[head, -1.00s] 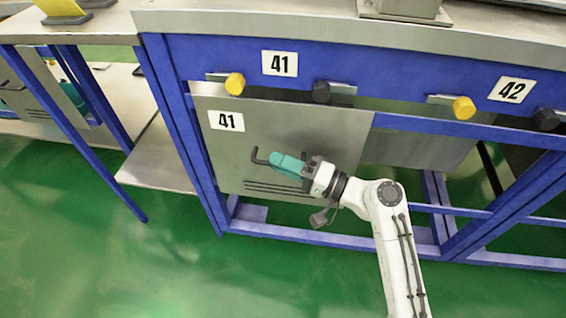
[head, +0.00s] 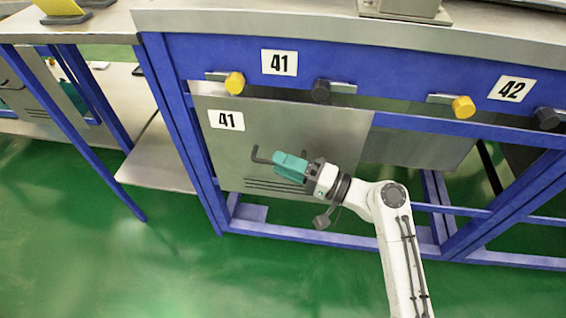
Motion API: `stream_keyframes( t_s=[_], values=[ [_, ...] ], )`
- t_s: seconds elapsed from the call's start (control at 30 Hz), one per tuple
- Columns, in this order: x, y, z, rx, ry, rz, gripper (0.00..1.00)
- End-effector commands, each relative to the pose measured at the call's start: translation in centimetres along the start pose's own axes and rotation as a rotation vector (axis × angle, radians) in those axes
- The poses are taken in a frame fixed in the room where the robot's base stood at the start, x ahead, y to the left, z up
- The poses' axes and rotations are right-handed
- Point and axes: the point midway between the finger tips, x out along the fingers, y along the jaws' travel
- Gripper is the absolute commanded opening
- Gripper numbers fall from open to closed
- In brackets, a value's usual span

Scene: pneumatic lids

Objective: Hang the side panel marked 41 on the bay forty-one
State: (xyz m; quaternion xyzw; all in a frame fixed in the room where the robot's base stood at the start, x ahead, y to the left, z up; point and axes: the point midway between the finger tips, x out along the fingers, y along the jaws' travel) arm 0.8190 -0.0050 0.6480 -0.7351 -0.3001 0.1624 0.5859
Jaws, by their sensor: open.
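The grey metal side panel marked 41 (head: 310,135) hangs upright in the bay forty-one of the blue frame, under the blue beam with the matching 41 label (head: 279,63). Its own 41 label (head: 226,120) is at its upper left. A dark handle (head: 257,155) and several slots show on its lower part. My gripper (head: 283,165), with teal fingers, is open at the panel's handle, just right of the handle's left end. The fingers hide part of the handle, and I cannot tell whether they touch it.
A yellow knob (head: 235,83) and a black knob (head: 321,91) sit on the beam above the panel. Bay forty-two (head: 512,89) is to the right, with its own yellow knob (head: 463,107). The green floor (head: 130,265) in front is clear.

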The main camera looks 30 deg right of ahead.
Motion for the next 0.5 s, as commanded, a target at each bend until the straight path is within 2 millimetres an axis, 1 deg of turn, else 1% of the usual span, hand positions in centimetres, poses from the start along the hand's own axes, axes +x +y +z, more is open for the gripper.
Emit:
stream_keyframes(
  t_s=[0.3,0.4,0.5],
  values=[
    [-5.9,-0.1,-0.1,-0.001,0.006,0.002,0.47],
    [-7.5,-0.1,-0.1,0.000,0.004,0.001,0.47],
    [-8.8,-0.1,-0.1,-0.001,0.004,0.001,0.47]
  ],
)
